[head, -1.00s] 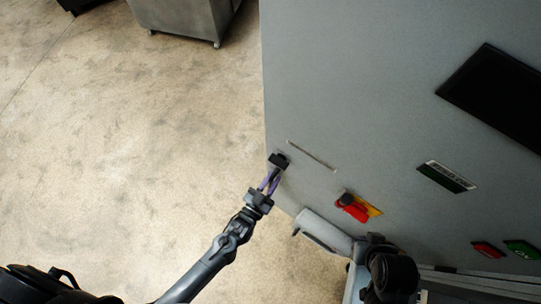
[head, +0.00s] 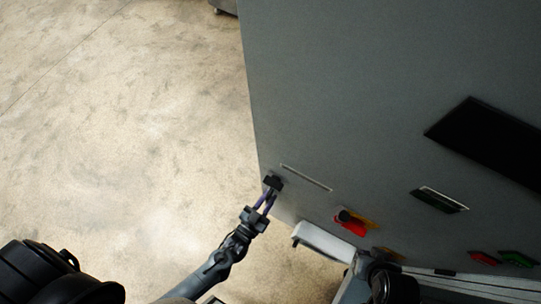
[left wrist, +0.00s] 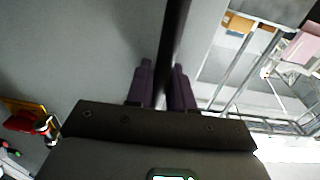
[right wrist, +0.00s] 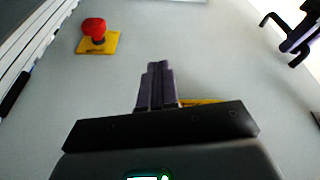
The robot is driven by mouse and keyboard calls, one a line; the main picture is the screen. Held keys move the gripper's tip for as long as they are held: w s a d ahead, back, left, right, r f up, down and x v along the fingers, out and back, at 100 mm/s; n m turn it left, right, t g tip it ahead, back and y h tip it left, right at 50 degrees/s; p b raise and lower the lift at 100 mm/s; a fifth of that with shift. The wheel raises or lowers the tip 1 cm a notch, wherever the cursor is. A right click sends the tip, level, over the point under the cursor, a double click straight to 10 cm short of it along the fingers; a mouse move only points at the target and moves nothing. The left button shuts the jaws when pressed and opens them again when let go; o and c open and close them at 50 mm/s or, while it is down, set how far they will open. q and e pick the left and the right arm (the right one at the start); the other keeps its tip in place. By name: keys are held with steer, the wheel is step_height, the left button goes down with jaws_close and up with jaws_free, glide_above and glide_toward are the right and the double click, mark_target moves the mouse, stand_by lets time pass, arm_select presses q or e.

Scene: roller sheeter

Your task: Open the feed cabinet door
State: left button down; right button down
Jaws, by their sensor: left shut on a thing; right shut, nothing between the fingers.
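The feed cabinet door is the large grey panel (head: 330,90) filling the right of the head view; it also spans the right wrist view (right wrist: 220,70). Its dark handle (head: 273,182) sits near the door's left edge. My left gripper (head: 268,198) is shut on the handle. In the left wrist view the black handle bar (left wrist: 174,40) runs between its two purple fingers (left wrist: 162,85). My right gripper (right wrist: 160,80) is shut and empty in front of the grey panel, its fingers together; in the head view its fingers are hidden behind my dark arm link.
A red switch on a yellow plate (head: 350,222) sits on the panel. A black screen (head: 490,140), a green label (head: 438,200) and red and green buttons (head: 500,258) lie further right. A white rounded part (head: 322,241) juts out below. Open concrete floor (head: 130,120) lies left.

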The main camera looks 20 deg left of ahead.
arm_select(q)
steer(key=shift+s, duration=0.3)
arm_select(e)
steer(key=shift+d+r, duration=0.1)
